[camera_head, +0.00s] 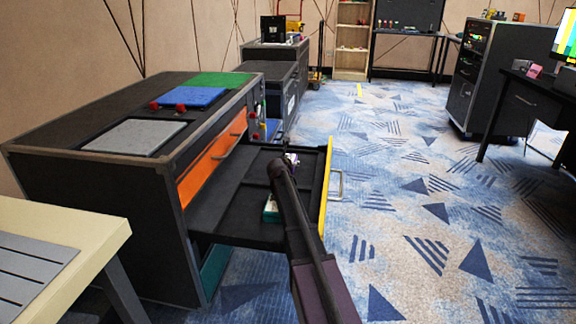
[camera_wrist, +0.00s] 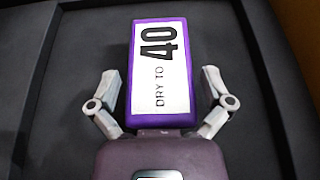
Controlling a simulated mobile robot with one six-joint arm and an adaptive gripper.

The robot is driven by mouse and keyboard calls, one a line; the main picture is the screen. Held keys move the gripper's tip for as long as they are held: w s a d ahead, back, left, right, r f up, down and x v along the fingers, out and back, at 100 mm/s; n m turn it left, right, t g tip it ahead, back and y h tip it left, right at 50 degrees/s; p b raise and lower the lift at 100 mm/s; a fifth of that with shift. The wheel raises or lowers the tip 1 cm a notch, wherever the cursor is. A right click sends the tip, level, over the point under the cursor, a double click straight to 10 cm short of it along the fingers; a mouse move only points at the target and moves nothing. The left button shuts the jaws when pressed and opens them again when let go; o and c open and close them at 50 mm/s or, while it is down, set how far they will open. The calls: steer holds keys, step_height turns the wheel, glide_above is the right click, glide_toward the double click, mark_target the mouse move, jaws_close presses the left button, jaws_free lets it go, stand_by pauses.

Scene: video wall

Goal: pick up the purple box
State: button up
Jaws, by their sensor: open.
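The purple box (camera_wrist: 187,118) lies in the dark open drawer (camera_wrist: 50,120), with a white label reading "DRY TO 40" on its upper face. My gripper (camera_wrist: 161,72) is open, with one grey finger on each side of the box's near half. Gaps show between both fingers and the box. In the head view, my arm reaches over the pulled-out drawer (camera_head: 222,208) of the black cabinet.
A green and white item (camera_head: 271,209) lies in the drawer beside my arm. The drawer's yellow front edge (camera_head: 326,188) and raised walls bound the space. The cabinet top (camera_head: 75,112) holds grey, blue and green panels. The patterned carpet to the right is clear.

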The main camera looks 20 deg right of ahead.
steer(key=shift+c, duration=0.2)
steer(key=c, duration=1)
steer(key=shift+r, duration=0.15)
step_height(320, 180, up, 3)
steer(key=p, duration=0.3)
steer(key=shift+r, duration=0.15)
steer(key=shift+s+r+p, duration=0.2)
steer(key=shift+s+p, duration=0.05)
steer(key=shift+p, duration=0.25)
steer(key=s, duration=1)
steer(key=s+r+p, duration=0.1)
steer(key=s, duration=0.4)
steer(key=shift+s, duration=0.25)
